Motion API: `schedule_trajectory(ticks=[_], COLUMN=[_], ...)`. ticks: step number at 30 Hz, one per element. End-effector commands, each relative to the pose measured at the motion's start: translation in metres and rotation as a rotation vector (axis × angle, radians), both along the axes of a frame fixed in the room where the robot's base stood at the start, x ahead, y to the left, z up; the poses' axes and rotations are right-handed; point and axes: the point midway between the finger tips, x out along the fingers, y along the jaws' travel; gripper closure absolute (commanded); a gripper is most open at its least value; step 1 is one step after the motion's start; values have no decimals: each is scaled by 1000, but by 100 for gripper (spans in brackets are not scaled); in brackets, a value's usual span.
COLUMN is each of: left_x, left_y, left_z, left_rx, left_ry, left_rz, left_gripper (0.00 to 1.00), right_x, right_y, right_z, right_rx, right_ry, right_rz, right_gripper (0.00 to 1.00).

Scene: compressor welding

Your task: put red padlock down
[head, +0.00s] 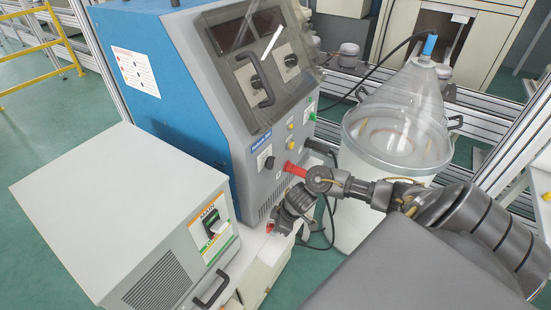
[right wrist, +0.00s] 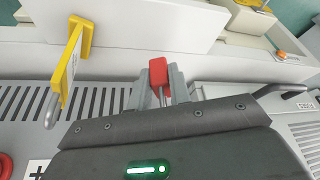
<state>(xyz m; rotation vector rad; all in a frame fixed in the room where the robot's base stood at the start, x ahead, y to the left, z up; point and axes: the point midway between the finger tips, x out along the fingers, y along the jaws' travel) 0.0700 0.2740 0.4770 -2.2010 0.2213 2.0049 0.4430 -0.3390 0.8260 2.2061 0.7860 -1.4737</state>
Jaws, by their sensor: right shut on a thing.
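My right gripper (head: 274,228) hangs beside the front of the blue and grey welding machine (head: 215,95), above a white ledge (head: 249,267). In the right wrist view its fingers (right wrist: 158,78) are shut on the red padlock (right wrist: 158,70). The red body points away from the wrist, and the metal shackle shows between the fingers. In the head view only a small red part of the padlock (head: 269,228) shows at the gripper. I cannot tell whether the padlock touches the ledge. My left gripper is not in view.
A white-topped cabinet (head: 120,195) with a black handle stands at the left. A white drum with a clear cone (head: 405,125) stands at the right. In the right wrist view, a yellow-framed tag with a metal shackle (right wrist: 73,57) is at the left.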

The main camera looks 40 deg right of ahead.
Motion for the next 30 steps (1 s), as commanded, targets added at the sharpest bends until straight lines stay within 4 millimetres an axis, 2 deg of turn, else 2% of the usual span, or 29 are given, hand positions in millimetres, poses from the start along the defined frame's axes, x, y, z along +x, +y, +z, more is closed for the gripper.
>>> schedule_trajectory(ticks=[2,11,23,24,28,30], left_x=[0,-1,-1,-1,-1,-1], left_y=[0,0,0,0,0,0], left_z=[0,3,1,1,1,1], left_rx=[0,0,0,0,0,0], left_ry=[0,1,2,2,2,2], left_rz=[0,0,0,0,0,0], left_gripper=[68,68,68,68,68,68], right_x=[1,4,4,4,4,4], right_y=[0,-2,-2,-2,-2,-2], right_z=[-2,-35,-40,-40,-40,-40], right_rx=[1,0,1,0,1,1], right_ry=[-1,3,1,0,1,1], right_rz=[-1,0,0,0,0,0], right_gripper=[100,100,100,77,60,59])
